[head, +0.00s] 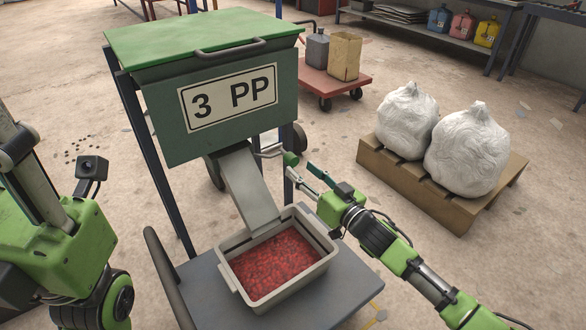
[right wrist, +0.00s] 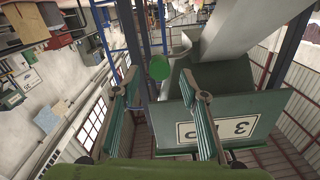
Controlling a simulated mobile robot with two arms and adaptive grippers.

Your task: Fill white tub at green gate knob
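A white tub (head: 322,268) stands on the cart's grey platform below the chute. Red pellets (head: 275,262) cover its floor and lie below the rim. The green gate knob (head: 290,159) is on a lever beside the top of the chute (head: 248,188). My right gripper (head: 303,170) is open and empty, close to the knob. In the right wrist view the knob (right wrist: 159,67) shows ahead, between the lines of the two spread fingers and apart from both. My left arm is at the left edge, and its fingers are not visible.
The green hopper marked "3 PP" (head: 228,97) stands above the chute. A pallet (head: 440,200) with two white sacks (head: 466,150) is at the right. A red trolley (head: 318,80) stands behind. Open floor lies between them.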

